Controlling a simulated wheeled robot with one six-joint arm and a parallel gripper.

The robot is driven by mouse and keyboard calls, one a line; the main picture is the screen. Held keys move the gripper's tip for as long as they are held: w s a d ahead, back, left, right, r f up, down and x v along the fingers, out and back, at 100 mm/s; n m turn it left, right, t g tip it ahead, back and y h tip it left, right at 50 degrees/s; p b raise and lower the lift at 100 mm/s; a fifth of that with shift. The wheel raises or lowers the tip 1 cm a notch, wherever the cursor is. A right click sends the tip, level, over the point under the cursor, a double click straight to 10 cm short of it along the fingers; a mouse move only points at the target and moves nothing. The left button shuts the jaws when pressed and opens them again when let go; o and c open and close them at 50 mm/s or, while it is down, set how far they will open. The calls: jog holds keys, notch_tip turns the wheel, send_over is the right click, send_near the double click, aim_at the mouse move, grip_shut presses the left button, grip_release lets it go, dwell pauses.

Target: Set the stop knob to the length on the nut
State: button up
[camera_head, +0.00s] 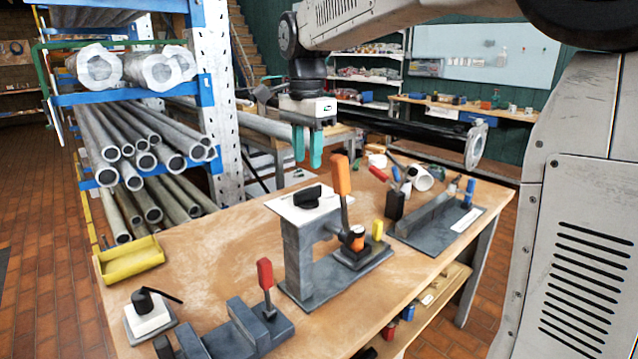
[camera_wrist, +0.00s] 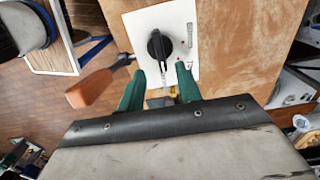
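A black knob (camera_head: 307,196) sits on a white plate (camera_head: 287,208) on top of a grey upright stand on the bench. In the wrist view the knob (camera_wrist: 158,45) points along the picture's vertical; small red marks show on its plate (camera_wrist: 182,20), too small to read. My gripper (camera_head: 308,148) hangs above the stand, its green fingers apart and empty. In the wrist view my gripper (camera_wrist: 160,88) is open, with the knob beyond its fingertips, not between them. I cannot make out a nut or any length on it.
An orange-handled lever (camera_head: 341,175) rises just right of the knob; it also shows in the wrist view (camera_wrist: 90,88). A second black knob (camera_head: 143,300), a red-handled clamp (camera_head: 265,274) and a yellow tray (camera_head: 130,260) are on the bench. Pipe racks stand left.

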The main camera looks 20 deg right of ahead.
aim_at(308, 188)
notch_tip(308, 188, down, 7)
jog(key=shift+f, duration=0.2)
dwell(0.3)
grip_shut()
